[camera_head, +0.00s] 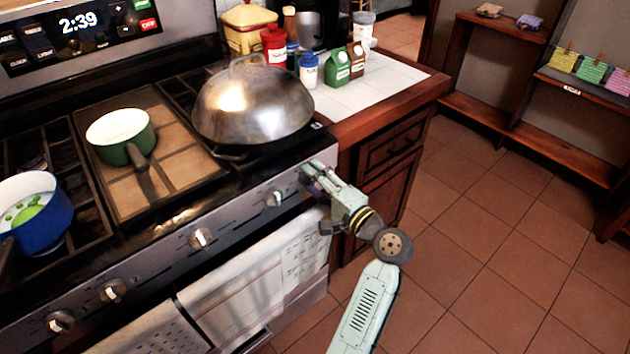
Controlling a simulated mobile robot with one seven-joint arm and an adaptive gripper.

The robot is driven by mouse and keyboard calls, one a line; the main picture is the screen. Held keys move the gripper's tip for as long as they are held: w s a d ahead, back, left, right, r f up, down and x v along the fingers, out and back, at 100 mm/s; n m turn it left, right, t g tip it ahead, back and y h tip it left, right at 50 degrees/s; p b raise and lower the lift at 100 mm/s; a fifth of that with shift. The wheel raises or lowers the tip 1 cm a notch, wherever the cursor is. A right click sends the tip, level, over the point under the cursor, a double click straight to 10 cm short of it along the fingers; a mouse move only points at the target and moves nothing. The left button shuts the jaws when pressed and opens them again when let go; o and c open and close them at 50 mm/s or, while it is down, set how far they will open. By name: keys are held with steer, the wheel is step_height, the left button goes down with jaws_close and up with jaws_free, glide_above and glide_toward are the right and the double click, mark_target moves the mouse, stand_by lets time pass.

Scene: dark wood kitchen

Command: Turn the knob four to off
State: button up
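The stove's front panel (232,228) carries a row of round silver knobs. From left to right I see a first knob (60,321), a second knob (113,290), a third one past a gap (201,238), and another further right (274,197). I see no legible number on them. My gripper (308,172) is at the right end of the panel, right of the rightmost visible knob and apart from it. Its fingertips are close to the panel and may hide another knob there. I cannot tell whether the fingers are open or closed, or touching anything.
A large domed wok (252,103) sits on the right burner, above my gripper. A green pot (121,136) and a blue pot (36,213) stand further left. Towels (240,295) hang below the knobs. A wooden cabinet (385,165) stands close right. The tiled floor (490,235) is clear.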

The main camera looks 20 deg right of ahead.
steer(key=shift+o, duration=0.8)
steer(key=shift+f, duration=0.1)
